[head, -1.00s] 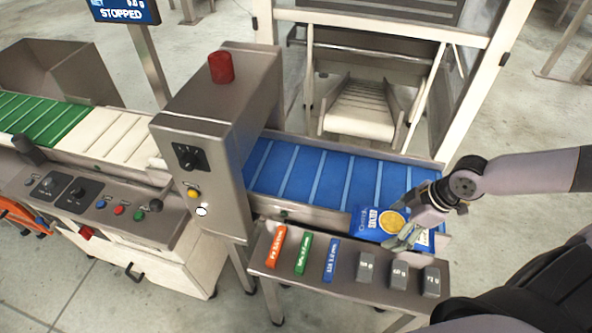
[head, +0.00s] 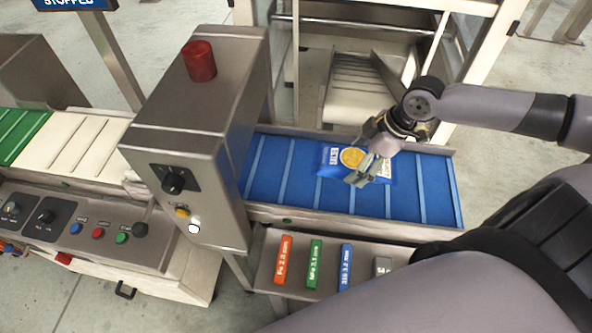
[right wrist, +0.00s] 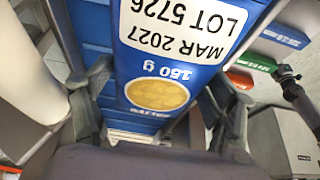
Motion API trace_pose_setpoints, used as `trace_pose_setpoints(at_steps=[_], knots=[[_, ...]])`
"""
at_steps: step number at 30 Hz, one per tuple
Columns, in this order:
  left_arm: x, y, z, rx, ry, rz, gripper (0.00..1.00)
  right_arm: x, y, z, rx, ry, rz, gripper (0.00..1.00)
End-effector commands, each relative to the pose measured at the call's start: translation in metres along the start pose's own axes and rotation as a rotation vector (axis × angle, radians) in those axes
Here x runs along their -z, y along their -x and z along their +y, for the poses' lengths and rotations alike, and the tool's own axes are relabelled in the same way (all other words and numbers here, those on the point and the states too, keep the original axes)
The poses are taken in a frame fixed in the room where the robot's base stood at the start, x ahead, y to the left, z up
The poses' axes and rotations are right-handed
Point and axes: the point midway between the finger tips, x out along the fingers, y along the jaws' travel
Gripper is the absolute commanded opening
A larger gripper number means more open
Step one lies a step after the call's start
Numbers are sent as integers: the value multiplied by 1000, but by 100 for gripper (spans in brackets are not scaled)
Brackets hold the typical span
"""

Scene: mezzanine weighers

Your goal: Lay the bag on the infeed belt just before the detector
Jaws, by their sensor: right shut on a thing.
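The bag (head: 331,160) is blue with a yellow round picture and a white label. My right gripper (head: 366,166) is shut on it, over the middle of the blue infeed belt (head: 268,170). The bag also fills the middle of the right wrist view (right wrist: 155,75), between the two fingers, with its label reading MAR 2027, LOT 5726. Whether its underside touches the belt I cannot tell. The detector (head: 205,130) is a steel housing with a red lamp, at the left end of the blue belt. The bag is to the right of it, with bare belt between.
A small steel shelf (head: 262,279) in front of the belt holds orange, green and blue test sticks and a grey block; my arm hides the rest. A white chute (head: 362,98) stands behind the belt. White and green belts lie left of the detector.

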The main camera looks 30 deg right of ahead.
Motion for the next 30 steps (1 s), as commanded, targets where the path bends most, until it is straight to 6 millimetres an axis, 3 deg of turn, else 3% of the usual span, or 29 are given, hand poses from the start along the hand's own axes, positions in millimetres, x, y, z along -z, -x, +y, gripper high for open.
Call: trace_pose_setpoints(at_steps=[5,13,20,24,30], knots=[[-11,2,2,-2,-2,-14,0,33,-11,0,-1,3,13,47],[27,13,-4,4,-4,41,0,88,-32,0,1,2,9,47],[25,21,-4,4,-4,37,0,131,-51,-1,3,2,5,47],[16,22,-2,2,-4,23,0,121,-71,-1,4,-2,-3,47],[11,23,-2,2,-4,15,0,114,-86,-1,3,-1,-2,47]])
